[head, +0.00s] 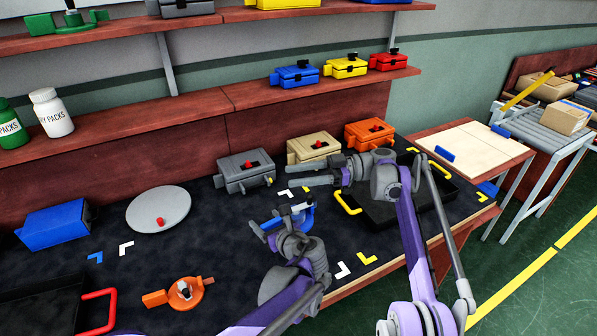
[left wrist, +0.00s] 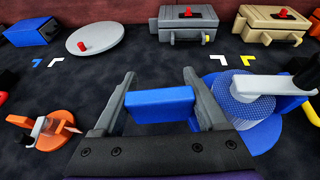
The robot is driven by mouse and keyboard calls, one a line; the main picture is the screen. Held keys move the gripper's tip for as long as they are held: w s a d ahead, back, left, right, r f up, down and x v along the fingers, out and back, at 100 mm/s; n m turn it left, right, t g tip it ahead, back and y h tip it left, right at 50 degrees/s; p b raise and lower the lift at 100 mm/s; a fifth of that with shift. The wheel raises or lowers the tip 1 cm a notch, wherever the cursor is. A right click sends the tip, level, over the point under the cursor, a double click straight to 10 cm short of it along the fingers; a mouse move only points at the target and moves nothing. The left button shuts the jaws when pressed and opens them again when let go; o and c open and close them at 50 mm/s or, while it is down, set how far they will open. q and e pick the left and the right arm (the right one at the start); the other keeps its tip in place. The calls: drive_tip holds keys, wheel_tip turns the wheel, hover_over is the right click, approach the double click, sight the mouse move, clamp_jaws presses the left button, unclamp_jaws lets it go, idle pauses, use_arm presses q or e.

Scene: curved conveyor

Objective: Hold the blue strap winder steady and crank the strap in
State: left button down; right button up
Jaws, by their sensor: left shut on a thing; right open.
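The blue strap winder (head: 307,218) lies on the dark mat in the middle of the bench. My left gripper (head: 262,228) is shut on the winder's blue grip block, which shows between both fingers (left wrist: 160,104) in the left wrist view. In that view the winder (left wrist: 262,138) has a translucent round reel, a white crank arm (left wrist: 262,86) and a dark knob at the right edge. My right gripper (head: 298,171) is open and empty, above and beyond the winder in the head view. I cannot make out the strap clearly.
Grey (head: 245,173), tan (head: 314,150) and orange (head: 369,134) boxes stand along the back. A black tray with yellow handles (head: 348,203) is at right. A grey disc (head: 150,212) and an orange tool (head: 180,293) lie at left, with clear mat between.

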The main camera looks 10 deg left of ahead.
drive_tip(key=shift+r, duration=0.75)
drive_tip(key=w+d+f+m+t+h, duration=0.2)
drive_tip(key=w+d+f+m+t, duration=0.15)
drive_tip(key=d+m, duration=0.5)
drive_tip(key=n+t+h, duration=0.4)
drive_tip(key=n+t, duration=1.2)
drive_tip(key=n, duration=1.5)
approach(302, 207)
drive_tip(key=w+d+r, duration=0.1)
drive_tip(key=w+r, duration=0.1)
drive_tip(key=w, duration=0.1)
drive_tip(key=shift+m+g, duration=0.25)
drive_tip(key=x, duration=1.1)
drive_tip(key=shift+w+a, duration=0.15)
drive_tip(key=shift+a, duration=0.05)
